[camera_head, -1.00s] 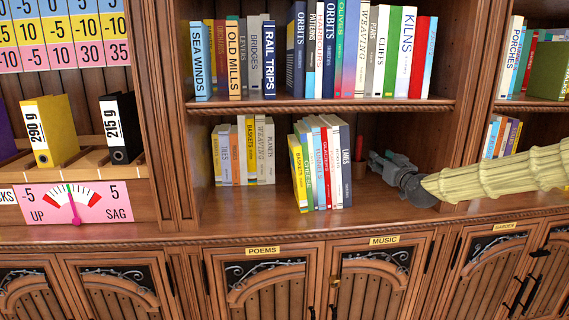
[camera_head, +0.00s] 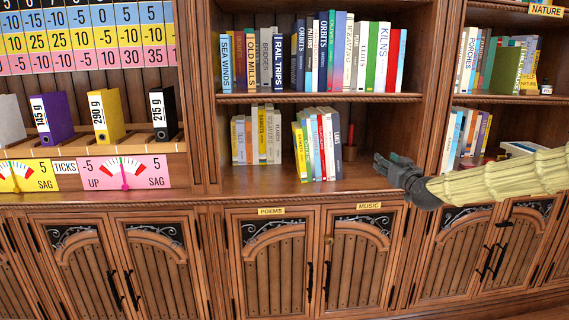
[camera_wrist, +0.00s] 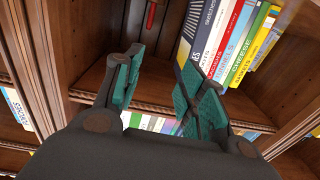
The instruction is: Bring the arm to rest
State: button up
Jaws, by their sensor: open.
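My gripper (camera_head: 383,163) is at the front right of the lower middle shelf in the head view, on the end of my pale, ribbed-sleeved arm, which comes in from the right edge. In the wrist view my gripper (camera_wrist: 160,95) shows two fingers with green pads, spread apart with nothing between them. A row of books (camera_head: 318,147) stands on the lower shelf to the left of my gripper. In the wrist view the same books (camera_wrist: 228,42) show beyond the right finger. I cannot tell the exact gap between fingers and shelf.
The upright post (camera_head: 436,90) is close to my arm. Below are closed cabinet doors (camera_head: 362,258). Binders (camera_head: 105,116) stand at the left. The space before the cabinets looks clear.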

jog(key=s+a+f+g, duration=0.2)
jog(key=s+a+f, duration=0.1)
jog(key=f, duration=0.6)
jog(key=s+a+f+g, duration=0.1)
jog(key=s+a+f, duration=0.25)
jog(key=f, duration=0.45)
jog(key=s+a+f+g, duration=0.2)
jog(key=a+f, duration=0.2)
jog(key=f, duration=0.5)
jog(key=s+a+f+g, duration=0.2)
jog(key=s+f+g, duration=0.1)
jog(key=s+f, duration=0.65)
jog(key=s+a+f+g, duration=0.2)
jog(key=s+f, duration=0.7)
jog(key=f, duration=0.2)
jog(key=s+d+f+m+g+h, duration=0.1)
jog(key=s+f+g, duration=0.25)
jog(key=s, duration=0.95)
jog(key=s+d+f+g+h, duration=0.15)
jog(key=s+f, duration=0.35)
jog(key=s, duration=0.8)
jog(key=s+d+f+m+g, duration=0.1)
jog(key=s+d+f+g, duration=0.2)
jog(key=s, duration=1.1)
notch_tip(320, 180, up, 14)
jog(key=w+a+p, duration=0.1)
jog(key=p, duration=1.3)
jog(key=shift+p, duration=0.4)
